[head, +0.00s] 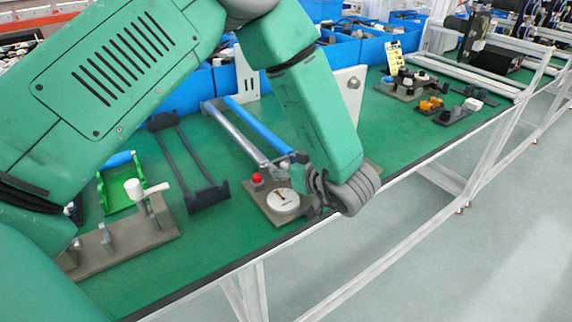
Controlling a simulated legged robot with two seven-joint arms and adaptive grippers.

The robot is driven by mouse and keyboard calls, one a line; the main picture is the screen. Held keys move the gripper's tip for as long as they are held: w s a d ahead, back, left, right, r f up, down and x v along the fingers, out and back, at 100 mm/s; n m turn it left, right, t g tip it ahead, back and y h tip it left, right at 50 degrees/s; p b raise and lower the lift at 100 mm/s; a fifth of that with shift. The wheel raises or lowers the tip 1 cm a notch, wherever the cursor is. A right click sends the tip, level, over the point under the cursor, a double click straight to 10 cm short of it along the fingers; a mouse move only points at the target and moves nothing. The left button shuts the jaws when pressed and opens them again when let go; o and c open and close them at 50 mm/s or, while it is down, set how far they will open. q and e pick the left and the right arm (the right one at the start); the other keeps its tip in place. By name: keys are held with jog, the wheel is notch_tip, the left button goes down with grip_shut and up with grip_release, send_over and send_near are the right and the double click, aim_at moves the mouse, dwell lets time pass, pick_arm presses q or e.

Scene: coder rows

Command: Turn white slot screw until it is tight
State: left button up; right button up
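A white round disc with a dark slot mark (283,201), which looks like the white slot screw, lies on a brown-grey plate (262,207) near the table's front edge. A red button (257,178) sits on the same plate. My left arm reaches over from the left and bends down, so its grey wrist is just right of the plate. My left gripper (312,193) is dark and small beside the disc's right side, partly hidden by the wrist. I cannot tell whether it touches the disc or how its fingers stand. My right gripper is not in view.
A fixture with a white-handled clamp (135,190) stands at the left, near a black frame (190,160). Blue bins (345,50) line the back. More fixtures (408,82) stand at the right on the green table (400,135). The front edge drops to open floor.

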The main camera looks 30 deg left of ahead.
pick_arm(q)
jog(key=shift+d+r, duration=0.1)
jog(key=shift+d, duration=0.45)
jog(key=shift+d+r, duration=0.1)
jog(key=shift+d, duration=0.15)
jog(key=v, duration=1)
jog(key=shift+s+d, duration=0.2)
jog(key=shift+d, duration=0.2)
jog(key=shift+s+d+r, duration=0.1)
jog(key=shift+d+r, duration=0.1)
jog(key=shift+d, duration=0.2)
jog(key=shift+a, duration=0.1)
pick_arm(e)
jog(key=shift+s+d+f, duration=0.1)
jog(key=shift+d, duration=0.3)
pick_arm(q)
jog(key=shift+a, duration=0.2)
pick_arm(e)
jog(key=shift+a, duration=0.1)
